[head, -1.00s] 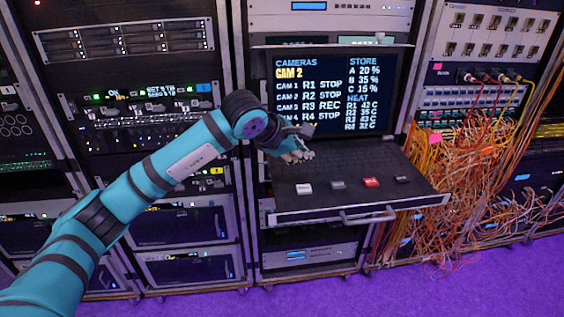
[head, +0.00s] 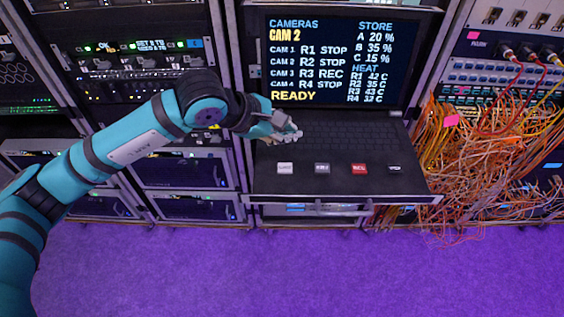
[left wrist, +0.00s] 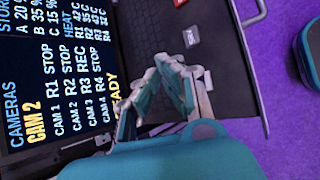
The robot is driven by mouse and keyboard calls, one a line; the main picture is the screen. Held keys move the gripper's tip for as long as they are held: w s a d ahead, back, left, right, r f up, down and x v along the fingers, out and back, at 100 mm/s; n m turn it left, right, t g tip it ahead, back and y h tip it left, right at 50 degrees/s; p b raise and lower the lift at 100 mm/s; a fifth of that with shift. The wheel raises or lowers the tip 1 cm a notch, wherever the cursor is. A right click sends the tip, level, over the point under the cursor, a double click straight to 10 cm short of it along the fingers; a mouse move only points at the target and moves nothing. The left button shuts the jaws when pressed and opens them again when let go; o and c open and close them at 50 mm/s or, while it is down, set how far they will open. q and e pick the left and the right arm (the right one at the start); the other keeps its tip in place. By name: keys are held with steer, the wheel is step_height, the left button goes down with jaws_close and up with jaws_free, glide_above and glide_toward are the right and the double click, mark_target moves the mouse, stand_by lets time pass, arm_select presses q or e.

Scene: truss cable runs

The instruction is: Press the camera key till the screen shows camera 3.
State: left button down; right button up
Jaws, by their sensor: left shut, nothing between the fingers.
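The screen (head: 332,60) stands at the back of a pulled-out console drawer and reads CAM 2, with READY at the bottom. It also shows sideways in the left wrist view (left wrist: 60,75). A row of keys sits along the drawer's front: a white key (head: 285,168), a grey key (head: 322,169), a red key (head: 359,169) and a black key (head: 395,169). Their labels are too small to read surely. My left gripper (head: 291,134) is shut and empty above the keyboard, behind the white key. In the left wrist view its fingers (left wrist: 160,70) hide part of the drawer.
The drawer's keyboard (head: 345,132) lies behind the key row. Equipment racks (head: 180,175) stand on the left. Tangled orange cables (head: 465,170) hang close to the drawer's right side. The purple floor (head: 300,275) in front is clear.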

arm_select(q)
steer(key=b, duration=0.1)
glide_above(287, 169)
step_height(287, 169, down, 7)
steer(key=shift+s+r, duration=0.1)
steer(key=shift+r, duration=0.1)
steer(key=shift+f+b, duration=0.75)
steer(key=shift+b, duration=0.3)
steer(key=shift+f+b, duration=0.5)
steer(key=shift+b, duration=0.1)
arm_select(e)
steer(key=f, duration=0.2)
steer(key=w+d+f, duration=0.1)
steer(key=f, duration=0.1)
steer(key=shift+f, duration=0.1)
arm_select(q)
steer(key=shift+r, duration=0.1)
arm_select(e)
steer(key=shift+a, duration=0.35)
steer(key=shift+s+d, duration=0.1)
steer(key=shift+d, duration=0.1)
steer(key=shift+f, duration=0.1)
